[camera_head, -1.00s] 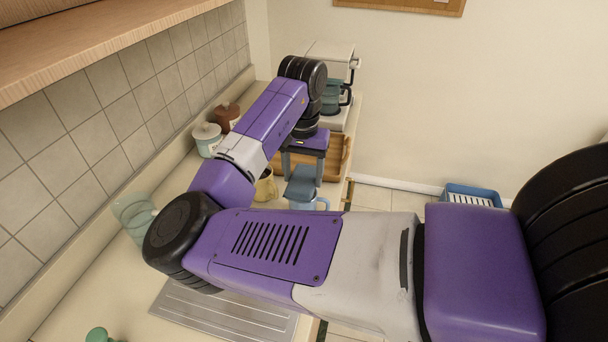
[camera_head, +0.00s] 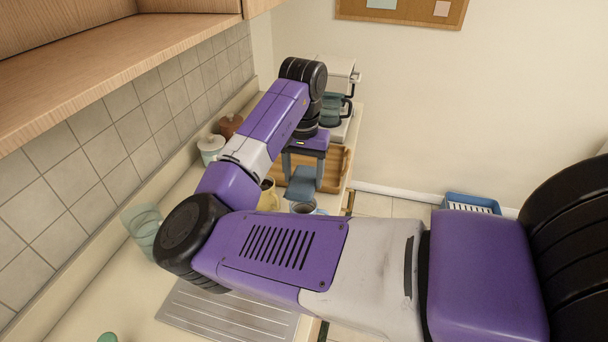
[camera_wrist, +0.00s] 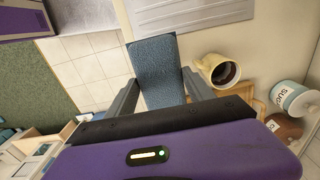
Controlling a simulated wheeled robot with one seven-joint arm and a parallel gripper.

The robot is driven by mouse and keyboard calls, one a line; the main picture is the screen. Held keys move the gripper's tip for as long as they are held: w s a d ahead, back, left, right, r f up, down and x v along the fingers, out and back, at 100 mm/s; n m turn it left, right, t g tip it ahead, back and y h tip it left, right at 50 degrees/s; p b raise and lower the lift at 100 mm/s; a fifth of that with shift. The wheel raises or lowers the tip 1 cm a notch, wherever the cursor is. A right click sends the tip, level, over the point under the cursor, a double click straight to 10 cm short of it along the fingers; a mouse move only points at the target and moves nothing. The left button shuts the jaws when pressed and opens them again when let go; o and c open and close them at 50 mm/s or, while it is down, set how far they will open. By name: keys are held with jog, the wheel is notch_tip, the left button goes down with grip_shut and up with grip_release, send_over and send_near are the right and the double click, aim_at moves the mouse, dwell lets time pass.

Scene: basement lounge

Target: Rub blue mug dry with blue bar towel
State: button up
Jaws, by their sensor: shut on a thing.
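My gripper (camera_head: 303,172) points down over the counter and is shut on the blue bar towel (camera_head: 300,189), which hangs below the fingers. In the wrist view the towel (camera_wrist: 155,62) spans the space between the two fingers. The blue mug (camera_head: 303,208) stands on the counter just below and nearer than the towel in the head view. Its dark opening shows, and my arm hides its lower part. A gap between towel and mug is hard to judge. The mug cannot be made out in the wrist view, where the towel covers the middle.
A yellow mug (camera_head: 268,197) stands left of the blue mug. Canisters (camera_head: 211,148) line the tiled wall. A wooden tray (camera_head: 337,165) and coffee machine (camera_head: 340,110) are behind. A glass vessel (camera_head: 143,228) and metal drainboard (camera_head: 228,318) are nearer. The counter's edge is close on the right.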

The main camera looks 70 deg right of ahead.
notch_tip(320, 180, up, 8)
dwell(0.7)
